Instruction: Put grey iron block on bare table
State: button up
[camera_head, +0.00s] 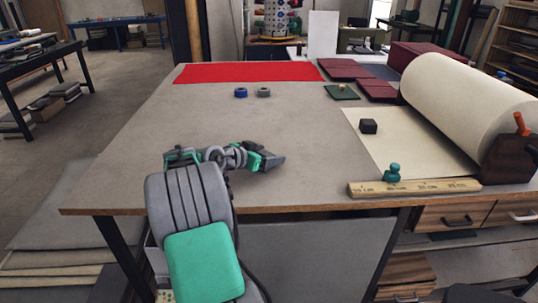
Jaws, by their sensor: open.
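A small dark grey block (368,126), which looks like the iron block, sits on the cream paper (382,150) spread on the right side of the table. Its whole visible outline is clear and nothing touches it from above. My gripper (275,161) is over the front middle of the table (300,130), pointing right, well to the left of the block and apart from it. It is open, and I see nothing between its fingers. The bare grey tabletop lies around it.
A large paper roll (465,105) stands at the right, with a wooden ruler (415,188) and a teal weight (392,172) in front. Blue (240,92) and grey (263,92) rings, a red cloth (250,72) and dark red covers (345,69) lie farther back. The table's middle is clear.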

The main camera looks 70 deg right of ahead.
jog(key=v, duration=1.1)
jog(key=shift+a+r, duration=0.1)
jog(key=shift+a, duration=0.1)
